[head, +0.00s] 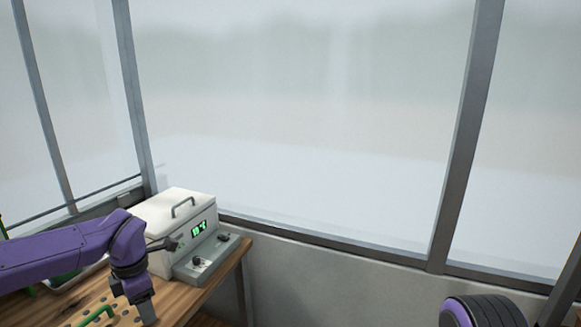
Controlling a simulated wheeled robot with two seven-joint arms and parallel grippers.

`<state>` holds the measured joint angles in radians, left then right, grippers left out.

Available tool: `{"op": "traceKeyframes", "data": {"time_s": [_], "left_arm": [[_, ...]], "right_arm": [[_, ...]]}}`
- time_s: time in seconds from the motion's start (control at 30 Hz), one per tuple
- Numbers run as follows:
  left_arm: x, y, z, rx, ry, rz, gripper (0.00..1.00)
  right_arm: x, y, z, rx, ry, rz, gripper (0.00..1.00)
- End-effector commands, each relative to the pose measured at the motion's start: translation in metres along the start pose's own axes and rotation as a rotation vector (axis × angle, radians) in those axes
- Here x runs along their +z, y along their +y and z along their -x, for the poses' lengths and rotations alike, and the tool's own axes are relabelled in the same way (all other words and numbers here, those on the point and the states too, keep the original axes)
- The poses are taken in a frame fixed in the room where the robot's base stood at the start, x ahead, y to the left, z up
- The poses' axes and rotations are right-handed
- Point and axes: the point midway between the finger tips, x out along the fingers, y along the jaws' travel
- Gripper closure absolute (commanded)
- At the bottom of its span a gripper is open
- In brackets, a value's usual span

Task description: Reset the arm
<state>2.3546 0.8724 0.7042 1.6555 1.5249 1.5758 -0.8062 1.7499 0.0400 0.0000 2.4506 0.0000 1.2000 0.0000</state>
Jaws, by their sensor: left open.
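My purple left arm comes in from the left over the wooden table, bent downward at the wrist. Its left gripper (141,304) points down near the table's front part and is open, with nothing seen between its fingers. It is in front of and below the white machine (165,222), which has a lid handle, a green lit display and a grey control panel with knobs. Part of my right arm shows as a purple and black rounded link at the bottom right. My right gripper is not in view.
The wooden table (218,283) ends at its right edge, beside the machine. A board with holes and a green handle (97,315) lies at the bottom left, close to the left gripper. A tray is partly hidden behind my left arm. Glazed walls with grey posts (466,135) stand behind.

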Motion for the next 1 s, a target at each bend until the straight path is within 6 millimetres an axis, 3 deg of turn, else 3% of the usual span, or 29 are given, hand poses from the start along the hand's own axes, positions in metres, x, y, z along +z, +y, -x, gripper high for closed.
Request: {"op": "traceKeyframes", "data": {"time_s": [0.3,0.47,0.57,0.67,0.77,0.8,0.9,1.0], "left_arm": [[-0.011,0.019,-0.029,0.273,0.099,-0.003,0.46],[-0.014,0.011,-0.075,0.463,0.205,-0.15,0.46],[-0.015,-0.008,-0.12,0.575,0.267,-0.331,0.46],[-0.023,-0.045,-0.176,0.643,0.304,-0.587,0.46],[-0.043,-0.101,-0.237,0.634,0.307,-0.898,0.46],[-0.056,-0.128,-0.259,0.605,0.299,-1.026,0.46],[-0.098,-0.19,-0.302,0.492,0.282,-1.311,0.46],[-0.143,-0.237,-0.326,0.363,0.286,-1.529,0.46]], "right_arm": [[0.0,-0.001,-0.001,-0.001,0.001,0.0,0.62],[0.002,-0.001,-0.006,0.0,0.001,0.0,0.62],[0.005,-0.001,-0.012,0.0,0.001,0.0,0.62],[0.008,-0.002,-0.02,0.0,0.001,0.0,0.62],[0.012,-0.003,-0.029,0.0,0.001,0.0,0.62],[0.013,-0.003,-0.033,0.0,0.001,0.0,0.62],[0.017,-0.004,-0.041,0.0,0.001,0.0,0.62],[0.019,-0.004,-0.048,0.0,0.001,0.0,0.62]]}}
